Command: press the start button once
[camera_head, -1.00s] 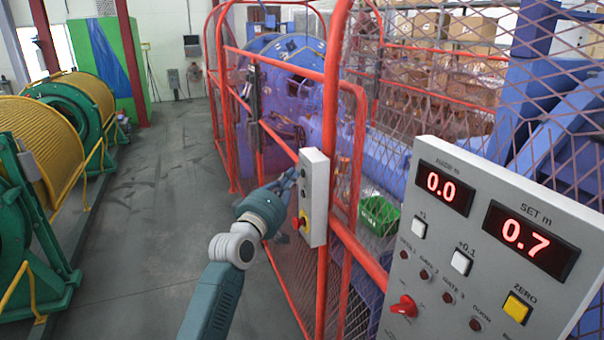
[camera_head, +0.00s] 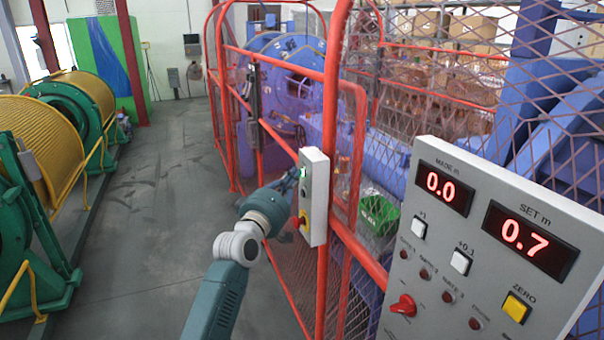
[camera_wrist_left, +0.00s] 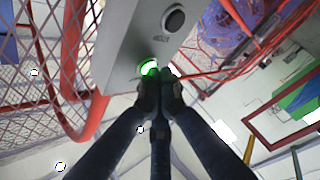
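The start button (camera_head: 303,173) glows green on the grey control box (camera_head: 317,200) fixed to the red fence post. In the left wrist view the lit green button (camera_wrist_left: 149,68) shows right at my fingertips, partly hidden by them. My left gripper (camera_head: 288,180) reaches to the face of the box at the height of this button. In the left wrist view its fingers (camera_wrist_left: 161,80) are together with nothing between them. They look to touch the button or sit just in front of it; I cannot tell which. My right gripper is not in view.
A black button (camera_wrist_left: 174,19) sits on the same box. A red knob on yellow (camera_head: 300,221) is lower down. A panel (camera_head: 455,300) at the right reads 0.0 made and 0.7 set. Red mesh fencing encloses the blue machine (camera_head: 285,50). Grey floor (camera_head: 150,220) is clear at left.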

